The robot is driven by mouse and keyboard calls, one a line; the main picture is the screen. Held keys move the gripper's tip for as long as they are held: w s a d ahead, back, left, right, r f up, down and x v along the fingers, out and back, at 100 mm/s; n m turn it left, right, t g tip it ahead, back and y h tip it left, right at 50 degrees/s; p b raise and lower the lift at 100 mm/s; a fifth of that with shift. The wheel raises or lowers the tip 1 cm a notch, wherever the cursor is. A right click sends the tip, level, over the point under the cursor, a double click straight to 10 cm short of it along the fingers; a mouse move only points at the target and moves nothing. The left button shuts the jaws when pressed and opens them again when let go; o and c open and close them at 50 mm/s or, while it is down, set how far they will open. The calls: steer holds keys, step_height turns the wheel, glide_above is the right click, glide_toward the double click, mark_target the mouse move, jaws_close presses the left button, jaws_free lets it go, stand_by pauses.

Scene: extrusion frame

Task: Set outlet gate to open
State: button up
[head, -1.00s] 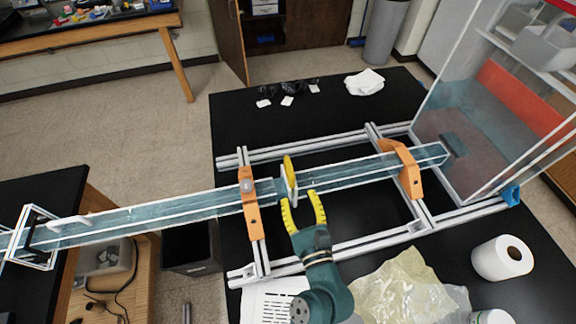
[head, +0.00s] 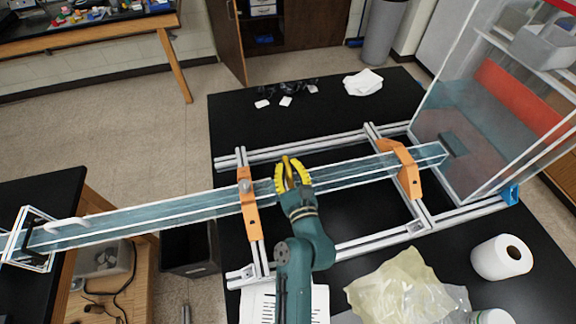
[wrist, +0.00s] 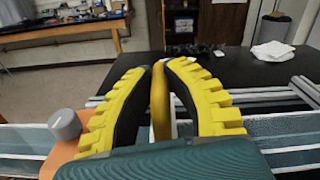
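The outlet gate is a pale upright plate across the clear channel (head: 345,172), with a yellow handle (head: 286,166) on top. The handle also shows between my fingers in the wrist view (wrist: 160,105). My gripper (head: 291,165) is at the handle, with one yellow finger on each side. In the wrist view my fingertips (wrist: 161,68) lean inward and appear to press on the handle. The lower part of the gate is hidden by my fingers and palm.
Orange brackets (head: 249,205) and (head: 411,175) hold the channel on the aluminium frame (head: 345,246). A grey knob (wrist: 64,124) is left of my gripper. A clear tank (head: 480,110) stands at right. A paper roll (head: 501,258) and crumpled plastic (head: 405,290) lie in front.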

mark_target(288, 165)
jaws_close()
steer(key=shift+r, duration=0.1)
step_height(288, 165, up, 5)
steer(key=p, duration=0.5)
steer(key=shift+r+p, duration=0.1)
steer(key=shift+p, duration=0.2)
steer(key=o, duration=0.7)
jaws_free()
steer(key=shift+f, duration=0.25)
steer(key=v, duration=1.2)
